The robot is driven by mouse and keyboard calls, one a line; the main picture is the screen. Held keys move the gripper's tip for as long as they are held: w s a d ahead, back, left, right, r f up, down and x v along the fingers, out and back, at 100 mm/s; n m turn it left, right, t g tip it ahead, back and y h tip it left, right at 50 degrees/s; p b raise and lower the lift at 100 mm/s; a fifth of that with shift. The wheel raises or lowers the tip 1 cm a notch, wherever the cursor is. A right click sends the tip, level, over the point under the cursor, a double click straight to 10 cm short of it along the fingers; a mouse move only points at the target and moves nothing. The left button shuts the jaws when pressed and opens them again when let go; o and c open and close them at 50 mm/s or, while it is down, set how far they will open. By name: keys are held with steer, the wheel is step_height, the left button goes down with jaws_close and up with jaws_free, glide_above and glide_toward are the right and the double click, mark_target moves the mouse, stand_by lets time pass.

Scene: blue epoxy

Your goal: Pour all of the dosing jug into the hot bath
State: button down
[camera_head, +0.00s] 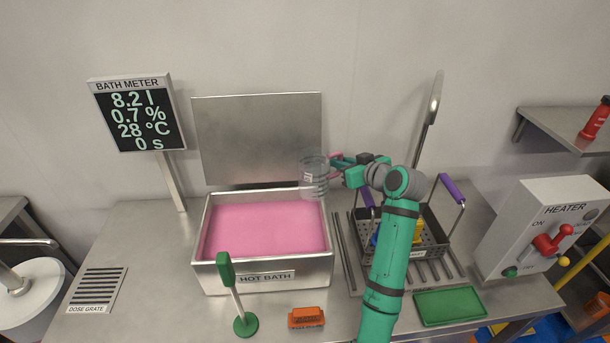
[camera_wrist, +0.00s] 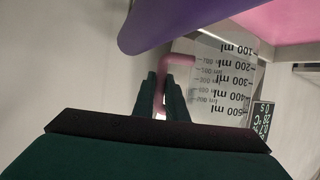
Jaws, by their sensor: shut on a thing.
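The clear dosing jug (camera_head: 314,178) with dark graduation marks is in the air by the back right corner of the hot bath (camera_head: 265,277). It looks about upright. My gripper (camera_head: 340,165) is on its right, shut on its pink handle. In the wrist view my gripper's fingers (camera_wrist: 163,98) close on the handle (camera_wrist: 181,63), and the jug (camera_wrist: 225,85) shows its ml scale upside down. I cannot tell how much liquid is in it. The steel bath holds pink liquid. The bath meter (camera_head: 132,116) reads 8.2 l, 0.7 %, 28 °C, 0 s.
A basket (camera_head: 430,243) with purple-gripped handles stands right of the bath, partly behind my arm. A green stirrer-like tool (camera_head: 226,270) stands before the bath, beside an orange block (camera_head: 306,317). The heater box (camera_head: 540,230) is at right. A dose grate (camera_head: 98,288) lies at left.

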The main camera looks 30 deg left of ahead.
steer(key=shift+w+d+r, duration=0.55)
steer(key=shift+w+r, duration=0.15)
steer(key=shift+w, duration=0.1)
steer(key=shift+w+d+r, duration=0.55)
steer(key=shift+w+r, duration=0.1)
steer(key=shift+w, duration=0.1)
